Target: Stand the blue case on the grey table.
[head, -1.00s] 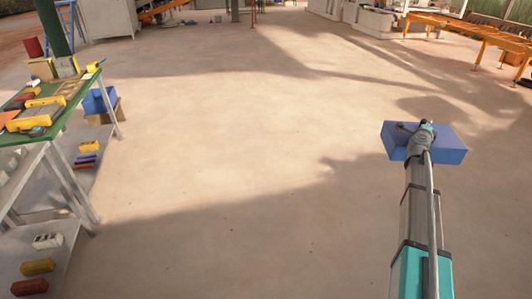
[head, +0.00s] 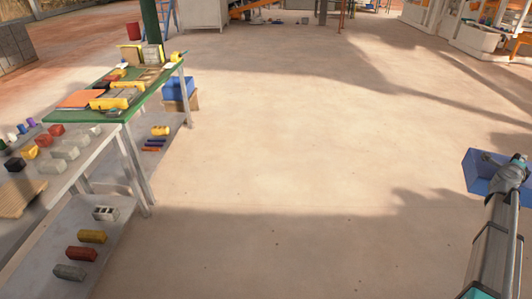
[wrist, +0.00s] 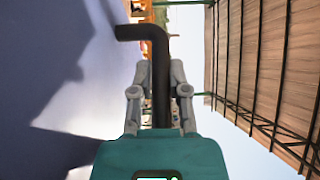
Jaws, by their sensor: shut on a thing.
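The blue case (head: 480,180) is at the right edge of the head view, held up at the end of my arm over the open floor. My gripper (head: 492,160) is shut on its dark bent handle, which the wrist view shows between the fingers (wrist: 160,75). The case's blue side (wrist: 60,70) fills the left of the wrist view. The arm hides part of the case in the head view. The grey table (head: 62,178) stands at the left of the head view, far from my gripper, with several small blocks on its top.
A green table (head: 120,113) with yellow tools adjoins the grey one behind. A blue box (head: 178,88) sits beside it on a brown box. A lower grey shelf (head: 125,225) holds several bricks. The wide floor (head: 300,150) between tables and arm is clear.

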